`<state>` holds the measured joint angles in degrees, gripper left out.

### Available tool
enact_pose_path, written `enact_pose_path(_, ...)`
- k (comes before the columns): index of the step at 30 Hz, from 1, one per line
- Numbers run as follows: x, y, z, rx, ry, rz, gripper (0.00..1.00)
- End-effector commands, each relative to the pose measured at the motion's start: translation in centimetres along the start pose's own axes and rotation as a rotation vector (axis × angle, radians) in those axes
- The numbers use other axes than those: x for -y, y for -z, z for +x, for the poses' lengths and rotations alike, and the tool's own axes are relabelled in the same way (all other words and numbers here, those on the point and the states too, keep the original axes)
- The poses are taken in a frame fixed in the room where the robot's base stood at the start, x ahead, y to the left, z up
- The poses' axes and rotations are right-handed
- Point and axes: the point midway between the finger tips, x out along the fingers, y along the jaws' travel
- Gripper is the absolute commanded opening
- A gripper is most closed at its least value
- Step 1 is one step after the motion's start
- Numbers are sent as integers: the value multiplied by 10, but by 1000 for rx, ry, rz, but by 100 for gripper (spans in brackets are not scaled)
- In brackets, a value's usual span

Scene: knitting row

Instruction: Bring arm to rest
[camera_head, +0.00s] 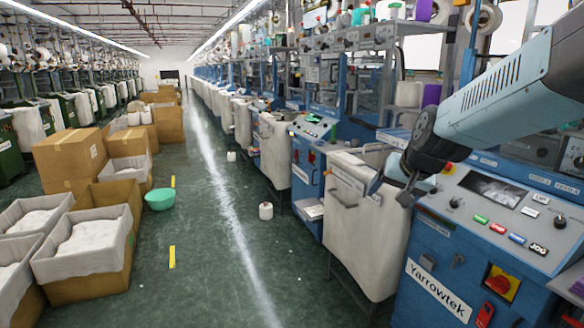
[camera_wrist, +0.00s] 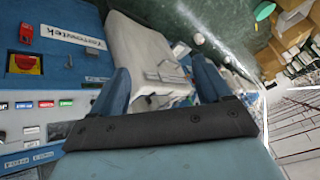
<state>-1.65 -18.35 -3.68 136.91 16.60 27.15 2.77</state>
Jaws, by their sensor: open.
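My arm reaches in from the right edge in the head view. My gripper (camera_head: 398,182) hangs in front of the blue Yarrowtek machine (camera_head: 437,265), near the left end of its control panel (camera_head: 495,212) and beside a cream fabric bin (camera_head: 365,225). In the wrist view my gripper (camera_wrist: 163,88) shows two blue fingers spread apart with nothing between them. The cream bin (camera_wrist: 145,45) lies beyond the fingers, and the machine (camera_wrist: 60,65) with its red switch and coloured buttons is at the left.
A row of knitting machines (camera_head: 310,150) runs back along the right. Cardboard boxes (camera_head: 70,155) and lined cartons of white material (camera_head: 90,245) stand at left. A green basin (camera_head: 160,199) and a white yarn cone (camera_head: 266,211) are on the floor. The central aisle is mostly clear.

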Motion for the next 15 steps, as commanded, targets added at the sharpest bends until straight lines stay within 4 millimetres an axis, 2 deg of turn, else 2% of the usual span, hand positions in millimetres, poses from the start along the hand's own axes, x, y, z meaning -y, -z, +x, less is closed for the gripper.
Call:
enact_pose_path(1,0,-8,-14,3,-1,-29,78)
enact_pose_path(6,-5,-42,-54,36,-25,-132,78)
enact_pose_path(15,-26,-100,-110,84,-105,-284,78)
